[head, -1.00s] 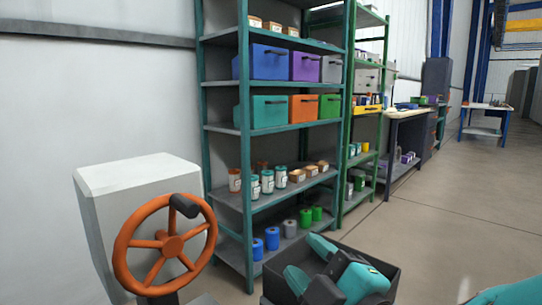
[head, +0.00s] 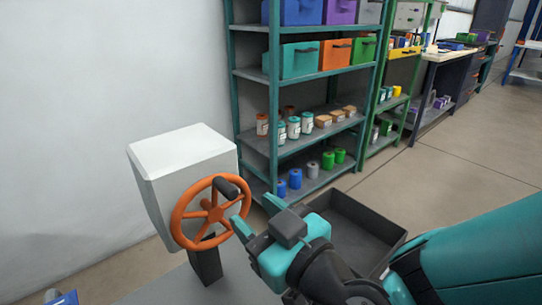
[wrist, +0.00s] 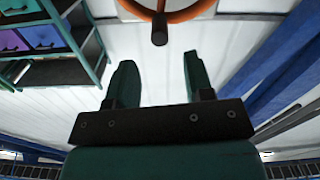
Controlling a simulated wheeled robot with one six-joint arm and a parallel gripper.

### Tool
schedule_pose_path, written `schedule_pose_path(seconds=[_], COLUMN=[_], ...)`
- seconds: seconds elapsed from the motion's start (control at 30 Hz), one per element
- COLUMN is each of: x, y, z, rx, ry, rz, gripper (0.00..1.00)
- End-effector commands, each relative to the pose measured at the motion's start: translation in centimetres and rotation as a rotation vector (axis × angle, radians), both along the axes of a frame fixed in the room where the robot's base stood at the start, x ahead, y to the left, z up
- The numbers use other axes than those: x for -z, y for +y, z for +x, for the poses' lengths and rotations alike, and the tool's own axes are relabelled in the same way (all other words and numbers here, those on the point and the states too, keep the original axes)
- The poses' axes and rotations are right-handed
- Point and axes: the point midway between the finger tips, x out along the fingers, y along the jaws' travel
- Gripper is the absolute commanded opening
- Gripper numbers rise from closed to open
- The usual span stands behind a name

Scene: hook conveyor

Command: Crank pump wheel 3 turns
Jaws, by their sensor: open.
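The orange pump wheel (head: 178,222) stands upright in front of a white-grey box housing (head: 184,160) in the head view. Its dark crank handle (head: 226,188) sticks out from the top right of the rim. My gripper (head: 253,215) is open and empty, close to the wheel's right side with its fingers pointing toward the wheel. In the wrist view the handle (wrist: 160,30) and the lower rim arc (wrist: 185,12) lie at the top, beyond and between the two open fingertips (wrist: 158,60). The handle appears not to be between the fingers.
A teal shelf rack (head: 238,105) with bins and jars stands behind the wheel. A dark open tray (head: 385,232) sits behind my arm to the right. A blue object (head: 62,297) shows at the lower left.

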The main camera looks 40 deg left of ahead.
Motion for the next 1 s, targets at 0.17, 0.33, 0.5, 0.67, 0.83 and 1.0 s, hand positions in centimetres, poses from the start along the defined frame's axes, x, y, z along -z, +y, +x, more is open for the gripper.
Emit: schedule_pose_path(seconds=[0.17,0.33,0.5,0.67,0.83,1.0], x=[-0.5,-0.2,-0.1,0.0,0.0,0.0], y=[4.0,6.5,7.7,7.9,7.9,7.9], z=[0.6,1.2,1.5,1.5,1.5,1.5], rx=[-0.003,-0.002,0.001,0.001,0.001,0.001], ry=[-0.004,-0.003,-0.002,-0.001,-0.001,-0.001], rz=[0.0,0.001,0.001,0.001,0.001,0.001], gripper=[0.48,0.48,0.48,0.48,0.41,0.02])
